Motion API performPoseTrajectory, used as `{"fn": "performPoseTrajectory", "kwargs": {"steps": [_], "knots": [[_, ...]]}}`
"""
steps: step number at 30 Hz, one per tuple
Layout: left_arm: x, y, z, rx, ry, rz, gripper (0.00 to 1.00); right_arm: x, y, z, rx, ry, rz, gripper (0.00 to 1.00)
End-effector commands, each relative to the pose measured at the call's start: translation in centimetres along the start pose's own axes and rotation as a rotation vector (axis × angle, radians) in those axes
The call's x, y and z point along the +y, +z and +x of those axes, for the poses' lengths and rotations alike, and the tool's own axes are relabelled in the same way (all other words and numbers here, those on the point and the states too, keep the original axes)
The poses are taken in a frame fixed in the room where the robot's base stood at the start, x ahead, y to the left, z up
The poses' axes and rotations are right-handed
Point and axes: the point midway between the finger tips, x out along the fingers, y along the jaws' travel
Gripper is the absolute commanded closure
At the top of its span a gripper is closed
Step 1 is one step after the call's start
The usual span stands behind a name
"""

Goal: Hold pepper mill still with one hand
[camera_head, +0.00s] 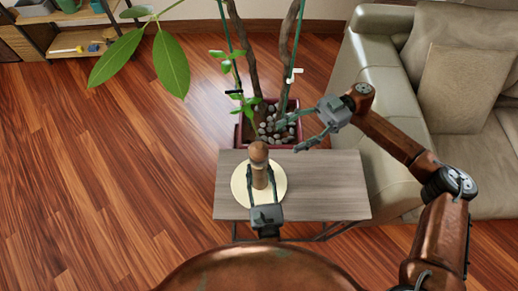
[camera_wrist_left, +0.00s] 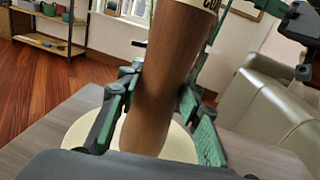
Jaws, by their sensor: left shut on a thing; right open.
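The wooden pepper mill (camera_head: 259,165) stands upright on a round cream board (camera_head: 242,194) on a small grey-brown table (camera_head: 320,185). My left gripper (camera_head: 262,190) is shut on the lower part of the mill. In the left wrist view the mill's brown body (camera_wrist_left: 155,85) is between the gripper's two fingers (camera_wrist_left: 150,125), and the cream board (camera_wrist_left: 80,133) lies beneath. The mill's very top is cut off in that view. My right gripper (camera_head: 308,133) is open and empty, above the table's back edge, to the right of the mill and apart from it.
A potted plant (camera_head: 271,125) with tall stems stands behind the table. A beige sofa (camera_head: 385,70) is at the right. A shelf (camera_head: 70,42) is at the far left. The right half of the tabletop and the wooden floor (camera_head: 110,170) at the left are clear.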

Motion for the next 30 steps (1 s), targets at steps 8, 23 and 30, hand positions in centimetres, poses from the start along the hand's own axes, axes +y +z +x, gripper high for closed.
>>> {"fn": "performPoseTrajectory", "kwargs": {"steps": [8,23,30], "knots": [[0.1,-0.7,0.0,0.012,0.000,0.001,1.00,-0.1,0.0,5.3,0.003,-0.002,-0.002,0.45],[0.1,-0.7,0.0,0.012,0.000,0.001,1.00,0.1,0.0,10.9,0.002,0.003,-0.003,0.45],[0.1,-0.7,0.0,0.012,0.000,0.001,1.00,0.1,0.0,10.9,0.002,0.003,-0.003,0.45]]}}
